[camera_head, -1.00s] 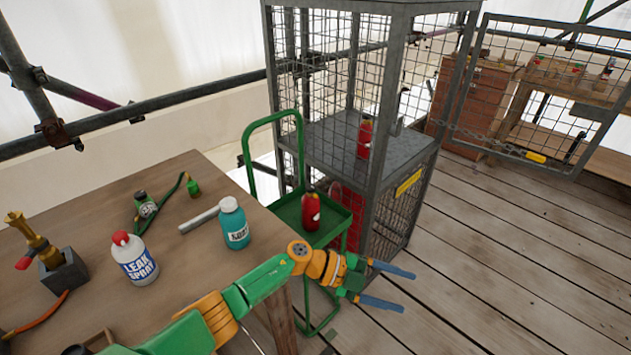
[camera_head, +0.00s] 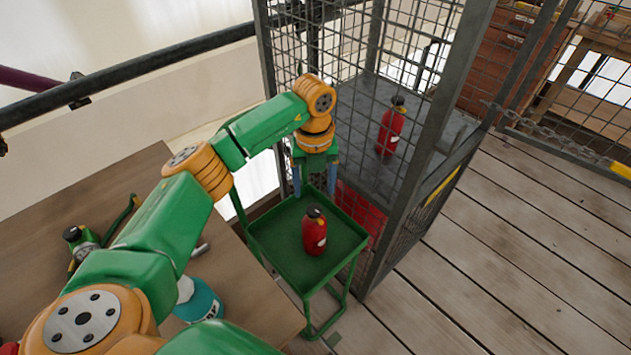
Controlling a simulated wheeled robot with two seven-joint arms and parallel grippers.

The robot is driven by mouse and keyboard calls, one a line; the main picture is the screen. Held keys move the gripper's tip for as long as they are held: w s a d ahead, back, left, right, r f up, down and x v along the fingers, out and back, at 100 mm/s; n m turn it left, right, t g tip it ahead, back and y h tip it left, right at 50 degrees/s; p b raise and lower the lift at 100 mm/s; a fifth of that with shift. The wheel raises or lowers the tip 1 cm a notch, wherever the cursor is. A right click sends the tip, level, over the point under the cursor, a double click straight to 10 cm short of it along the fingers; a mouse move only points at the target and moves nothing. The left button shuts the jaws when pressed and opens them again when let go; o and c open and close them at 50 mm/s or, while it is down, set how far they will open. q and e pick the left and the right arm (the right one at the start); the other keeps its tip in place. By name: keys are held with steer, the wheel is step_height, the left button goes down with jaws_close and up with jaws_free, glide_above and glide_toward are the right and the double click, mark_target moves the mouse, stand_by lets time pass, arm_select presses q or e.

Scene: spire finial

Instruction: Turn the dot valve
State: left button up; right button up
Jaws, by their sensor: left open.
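A small red cylinder with a dark top (camera_head: 314,231) stands upright on the green trolley tray (camera_head: 286,266). A pale mark shows on its side. A second red cylinder (camera_head: 391,127) stands on the grey shelf inside the mesh cage. I cannot make out a dot on either one, or which carries the dot valve. My left gripper (camera_head: 315,188) points down with its two blue fingers apart and empty. It appears just above and behind the trolley cylinder in the picture, not touching it. My right gripper is out of view.
The cage post (camera_head: 428,150) stands right of the trolley. The wooden table (camera_head: 100,190) lies to the left, with a green hose fitting (camera_head: 82,242) and a teal bottle (camera_head: 199,301) partly behind my arm. The plank floor (camera_head: 500,260) at right is clear.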

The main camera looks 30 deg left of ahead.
mark_target(314, 209)
arm_select(q)
steer(key=shift+s+d+f, duration=0.3)
steer(key=shift+s+f, duration=0.25)
steer(key=shift+f, duration=0.1)
steer(key=shift+s+d+f, duration=0.25)
steer(key=shift+s+f, duration=0.25)
steer(key=shift+f, duration=0.1)
step_height(314, 209, down, 2)
steer(key=shift+w+a, duration=0.1)
steer(key=shift+w+a+f, duration=0.1)
steer(key=shift+w+f, duration=0.2)
steer(key=shift+s+r, duration=0.15)
steer(key=c, duration=0.5)
jaws_close()
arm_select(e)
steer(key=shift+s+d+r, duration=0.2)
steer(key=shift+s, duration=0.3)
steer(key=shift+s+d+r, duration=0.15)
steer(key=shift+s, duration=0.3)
